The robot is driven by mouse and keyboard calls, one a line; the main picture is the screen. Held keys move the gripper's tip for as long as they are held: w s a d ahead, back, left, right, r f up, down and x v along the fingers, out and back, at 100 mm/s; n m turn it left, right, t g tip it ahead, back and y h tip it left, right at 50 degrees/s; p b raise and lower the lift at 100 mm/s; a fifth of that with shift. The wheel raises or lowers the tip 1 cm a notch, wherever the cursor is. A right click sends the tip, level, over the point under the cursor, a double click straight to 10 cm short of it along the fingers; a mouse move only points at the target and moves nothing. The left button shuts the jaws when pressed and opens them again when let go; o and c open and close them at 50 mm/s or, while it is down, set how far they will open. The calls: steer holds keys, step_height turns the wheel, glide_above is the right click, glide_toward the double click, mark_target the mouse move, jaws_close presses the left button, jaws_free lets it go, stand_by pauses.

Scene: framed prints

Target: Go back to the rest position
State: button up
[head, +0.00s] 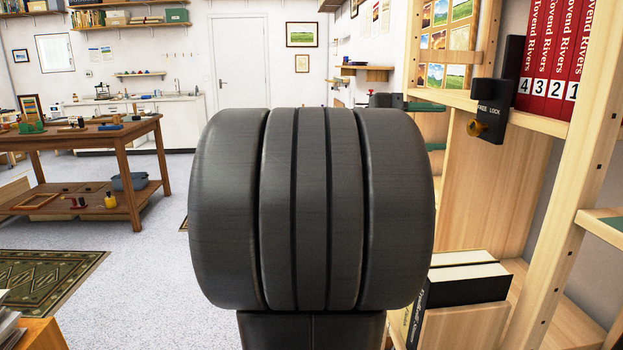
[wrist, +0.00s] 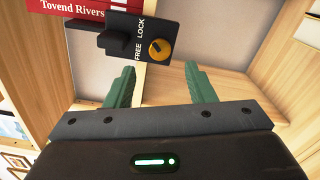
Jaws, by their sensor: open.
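My gripper (wrist: 162,82) shows in the wrist view with its two green fingers wide apart and nothing between them. In the head view, my dark arm link fills the middle and hides most of the gripper; green parts show at its right edge. A black lock box (wrist: 128,35) with a brass knob (wrist: 158,50) and the words FREE and LOCK lies just beyond the fingertips in the wrist view, apart from them. In the head view the same box (head: 494,112) is mounted on the wooden shelf unit, right of my arm. I cannot tell which word the knob points to.
The wooden shelf unit (head: 570,165) stands close on the right, with red numbered books (head: 553,60) above and black books (head: 465,285) low down. A workbench (head: 117,138) stands at left. The speckled floor (head: 130,275) is open between it and my arm.

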mark_target(471, 129)
steer(key=a, duration=0.8)
steer(key=d, duration=1.4)
steer(key=shift+w+b, duration=0.2)
steer(key=shift+b, duration=0.1)
steer(key=shift+d+r+p, duration=0.1)
steer(key=shift+r+p, duration=0.15)
steer(key=shift+p, duration=0.4)
steer(key=shift+n+p, duration=0.9)
steer(key=shift+n, duration=0.1)
steer(key=n+p, duration=0.5)
steer(key=p, duration=0.1)
steer(key=n+p, duration=0.5)
steer(key=shift+p, duration=0.4)
steer(key=shift+f+n+p, duration=0.15)
steer(key=shift+n+p, duration=0.95)
steer(key=shift+f, duration=0.1)
steer(key=shift+s+f, duration=0.1)
